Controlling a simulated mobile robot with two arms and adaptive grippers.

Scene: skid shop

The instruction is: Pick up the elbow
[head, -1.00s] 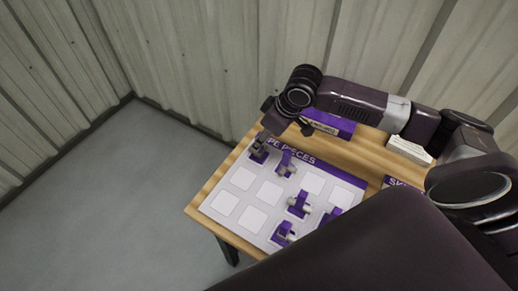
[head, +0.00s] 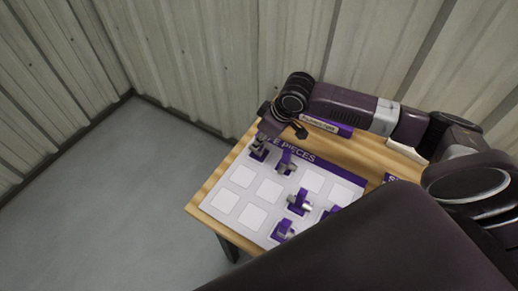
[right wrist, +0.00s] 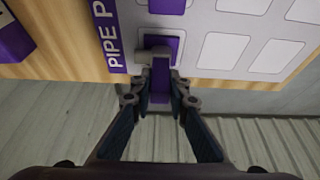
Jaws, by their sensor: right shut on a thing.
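The elbow (right wrist: 160,58) looks like a small grey pipe piece on a purple holder, at the top left of the pipe pieces mat (head: 215,195). In the head view it is small and partly hidden under my right gripper (head: 262,146). In the right wrist view the fingers of my right gripper (right wrist: 161,98) are shut on it, one finger on each side. It is at the mat's edge; I cannot tell whether it is lifted clear. My left gripper is not in view.
Other grey pipe pieces on purple holders stand on the mat, including one (head: 286,162) close to my right gripper and one (head: 300,201) further right. A purple box (head: 328,126) stands at the table's back, against the corrugated wall (head: 210,60). Several mat squares are empty.

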